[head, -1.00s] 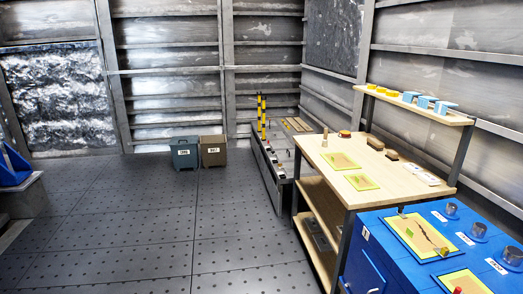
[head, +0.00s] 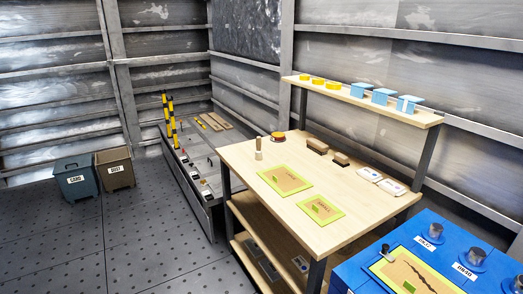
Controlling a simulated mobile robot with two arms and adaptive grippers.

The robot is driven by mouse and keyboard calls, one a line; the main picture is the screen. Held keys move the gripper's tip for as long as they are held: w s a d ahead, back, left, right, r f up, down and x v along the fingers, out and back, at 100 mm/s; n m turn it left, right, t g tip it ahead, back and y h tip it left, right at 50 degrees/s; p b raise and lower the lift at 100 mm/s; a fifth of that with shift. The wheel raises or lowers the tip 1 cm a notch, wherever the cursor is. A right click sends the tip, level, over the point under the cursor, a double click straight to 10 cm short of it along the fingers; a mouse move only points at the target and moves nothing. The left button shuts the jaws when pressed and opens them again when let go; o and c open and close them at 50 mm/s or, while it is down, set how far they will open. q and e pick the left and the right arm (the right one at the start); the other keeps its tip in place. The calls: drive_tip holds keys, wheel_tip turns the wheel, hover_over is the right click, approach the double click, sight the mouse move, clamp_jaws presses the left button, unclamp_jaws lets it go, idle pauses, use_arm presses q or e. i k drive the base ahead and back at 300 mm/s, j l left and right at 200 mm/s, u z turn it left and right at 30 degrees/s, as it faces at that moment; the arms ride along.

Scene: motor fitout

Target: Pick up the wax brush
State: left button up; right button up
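No label marks the wax brush, so I cannot tell for sure which item it is. On the wooden workbench (head: 245,165) a small upright brush-like item (head: 258,149) with a pale handle stands at the far left corner. Two brown block-shaped brushes lie near the back edge, one farther (head: 317,146) and one nearer (head: 341,159). Neither of my grippers is in view.
Green-edged mats (head: 287,179) and white packets (head: 369,174) lie on the bench. A shelf (head: 410,114) above holds yellow rings and blue boxes. A blue cabinet (head: 355,272) stands front right, a low grey platform (head: 200,190) behind, bins (head: 77,182) at left. Floor at left is clear.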

sight(258, 153)
drive_tip(key=i+j+z, duration=0.1)
drive_tip(key=i+z, duration=0.15)
drive_tip(key=z, duration=0.25)
drive_tip(key=i+j+z, duration=0.2)
drive_tip(key=z, duration=0.3)
drive_tip(key=i+j, duration=0.05)
